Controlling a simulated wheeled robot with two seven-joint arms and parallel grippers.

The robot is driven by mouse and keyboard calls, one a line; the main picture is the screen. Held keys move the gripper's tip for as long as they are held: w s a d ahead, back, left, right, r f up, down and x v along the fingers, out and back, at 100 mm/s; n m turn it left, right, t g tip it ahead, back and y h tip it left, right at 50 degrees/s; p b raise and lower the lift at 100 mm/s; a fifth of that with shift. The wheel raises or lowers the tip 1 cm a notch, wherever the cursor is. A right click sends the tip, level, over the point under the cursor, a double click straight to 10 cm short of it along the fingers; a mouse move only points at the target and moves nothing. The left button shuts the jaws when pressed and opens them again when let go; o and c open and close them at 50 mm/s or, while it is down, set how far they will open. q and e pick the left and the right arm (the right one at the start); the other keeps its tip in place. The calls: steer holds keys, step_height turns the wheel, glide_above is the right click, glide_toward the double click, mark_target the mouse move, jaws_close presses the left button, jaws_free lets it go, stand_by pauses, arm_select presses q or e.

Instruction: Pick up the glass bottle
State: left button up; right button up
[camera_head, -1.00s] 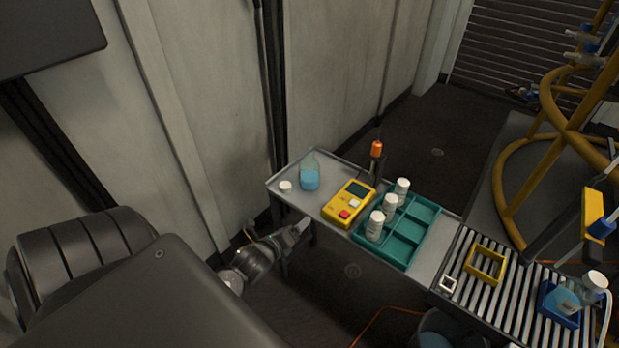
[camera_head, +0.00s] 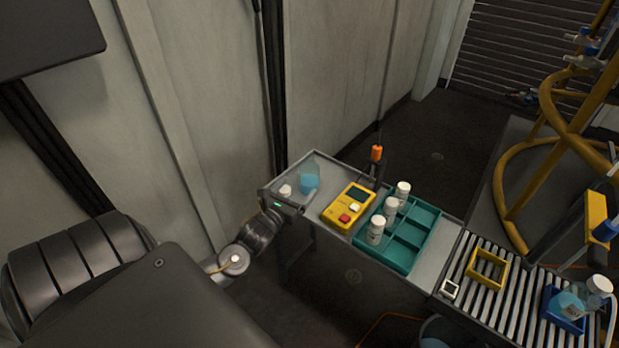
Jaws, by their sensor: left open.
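The glass bottle (camera_head: 309,178) holds blue liquid and stands upright near the back left corner of the grey side table (camera_head: 336,221). A small white cap (camera_head: 285,190) lies to its left. My left gripper (camera_head: 292,197) is at the table's left front edge, in front of the bottle and cap. It is open with nothing seen between its fingers, and it looks apart from the bottle. The fingertips are small and partly hard to make out. My right gripper is not in view.
A yellow meter (camera_head: 349,207) stands right of the bottle. A teal tray (camera_head: 419,236) with several white-capped bottles is farther right. A roller conveyor (camera_head: 485,300) carries a yellow frame (camera_head: 487,269) and a blue holder with another flask. A wall stands behind the table's left end.

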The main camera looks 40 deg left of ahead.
mark_target(304, 180)
arm_select(q)
steer(key=shift+w+a, duration=0.15)
steer(key=shift+w, duration=0.95)
steer(key=shift+w+a, duration=0.2)
steer(key=shift+w, duration=0.9)
steer(key=shift+w+a, duration=0.15)
steer(key=shift+w, duration=0.95)
steer(key=shift+c, duration=0.5)
steer(key=shift+r, duration=0.1)
steer(key=c, duration=1.2)
